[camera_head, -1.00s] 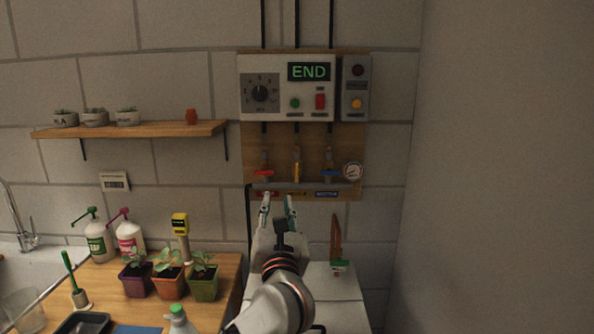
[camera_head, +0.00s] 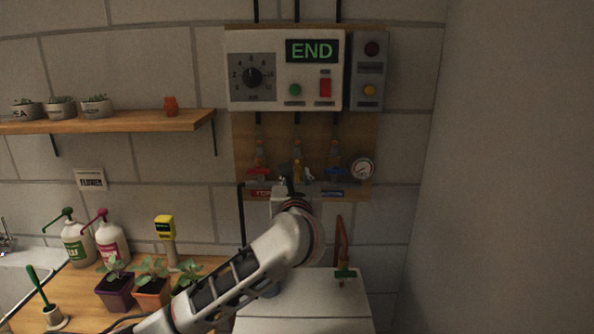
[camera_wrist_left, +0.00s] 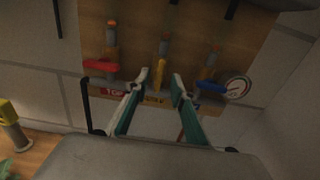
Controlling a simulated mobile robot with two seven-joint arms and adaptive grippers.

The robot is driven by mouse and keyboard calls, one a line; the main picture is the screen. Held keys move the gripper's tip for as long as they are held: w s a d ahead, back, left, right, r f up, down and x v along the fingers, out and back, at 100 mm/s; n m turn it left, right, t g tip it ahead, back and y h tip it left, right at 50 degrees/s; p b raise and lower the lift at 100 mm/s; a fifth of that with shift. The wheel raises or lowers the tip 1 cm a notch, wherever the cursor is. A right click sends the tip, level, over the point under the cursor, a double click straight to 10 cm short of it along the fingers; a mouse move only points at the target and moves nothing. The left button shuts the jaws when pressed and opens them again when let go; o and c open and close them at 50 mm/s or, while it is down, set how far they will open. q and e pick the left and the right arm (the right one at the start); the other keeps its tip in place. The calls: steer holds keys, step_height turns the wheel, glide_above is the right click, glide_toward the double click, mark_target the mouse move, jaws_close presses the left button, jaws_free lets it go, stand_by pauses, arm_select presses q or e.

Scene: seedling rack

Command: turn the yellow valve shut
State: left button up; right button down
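The yellow valve (camera_head: 297,170) is the middle one of three on the wooden board, and its handle points up and down, in line with its pipe. In the left wrist view the yellow handle (camera_wrist_left: 162,72) shows between the two fingertips. My left gripper (camera_head: 294,187) is at the board, just in front of the yellow valve, and my wrist hides part of that area in the head view. In the left wrist view my left gripper (camera_wrist_left: 161,78) is open, with a gap on each side of the handle; I cannot tell whether it touches. My right gripper is out of view.
A red valve (camera_head: 259,172) and a blue valve (camera_head: 333,174) flank the yellow one, both handles crosswise. A gauge (camera_head: 361,168) is at the right. A control box (camera_head: 285,70) showing END hangs above. A white cabinet (camera_head: 310,300) is below; potted seedlings stand left.

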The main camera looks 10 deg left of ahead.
mark_target(297, 171)
arm_select(q)
steer(key=shift+w+a, duration=0.25)
steer(key=shift+w, duration=1.2)
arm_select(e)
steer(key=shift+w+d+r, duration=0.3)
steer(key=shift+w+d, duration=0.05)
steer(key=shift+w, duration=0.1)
arm_select(q)
jaws_close()
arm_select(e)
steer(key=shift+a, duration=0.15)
